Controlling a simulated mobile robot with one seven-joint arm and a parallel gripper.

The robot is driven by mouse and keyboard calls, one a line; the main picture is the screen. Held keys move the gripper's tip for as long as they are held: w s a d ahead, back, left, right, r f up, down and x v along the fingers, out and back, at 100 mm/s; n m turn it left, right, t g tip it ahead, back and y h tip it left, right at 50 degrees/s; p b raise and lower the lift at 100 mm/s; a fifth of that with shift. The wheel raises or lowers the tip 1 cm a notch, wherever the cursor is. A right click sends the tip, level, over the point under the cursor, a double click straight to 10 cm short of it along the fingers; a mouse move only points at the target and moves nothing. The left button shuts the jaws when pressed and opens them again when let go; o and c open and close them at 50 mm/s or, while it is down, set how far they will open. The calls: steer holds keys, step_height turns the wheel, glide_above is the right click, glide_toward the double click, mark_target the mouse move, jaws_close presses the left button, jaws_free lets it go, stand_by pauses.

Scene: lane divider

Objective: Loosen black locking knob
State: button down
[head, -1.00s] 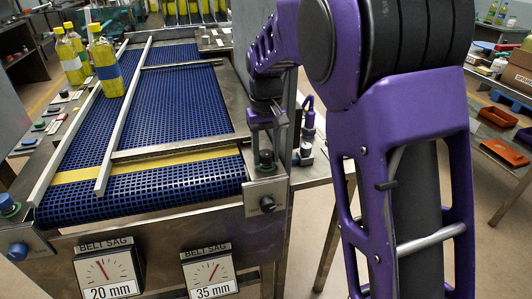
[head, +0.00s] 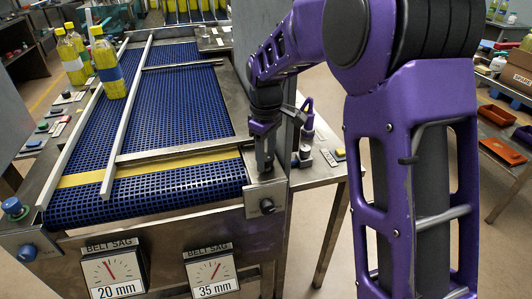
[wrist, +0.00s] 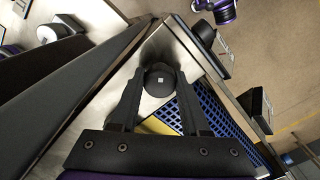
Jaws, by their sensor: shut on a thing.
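The black locking knob (wrist: 160,79) is a round black cap with a small pale square mark, at the corner of the conveyor frame. My gripper (wrist: 160,88) is shut on it in the wrist view, one finger on each side. In the head view my gripper (head: 264,168) points down at the near right corner of the conveyor, and its fingers mostly hide the knob. A second black knob (head: 267,206) sits on the front face of that corner, below my gripper.
The blue mesh belt (head: 185,105) with a yellow stripe lies left of my gripper, with metal guide rails over it. Yellow bottles (head: 107,62) stand at the far left. Two sag dials (head: 210,273) hang in front, marked 20 mm and 35 mm. A side table (head: 320,172) stands right.

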mark_target(266, 156)
steer(key=n+p, duration=0.2)
steer(key=n, duration=0.3)
steer(key=shift+n, duration=0.3)
stand_by(0.4)
steer(key=shift+c, duration=1.9)
jaws_free()
steer(key=shift+r, duration=0.1)
step_height(266, 156, up, 17)
steer(key=p, duration=0.1)
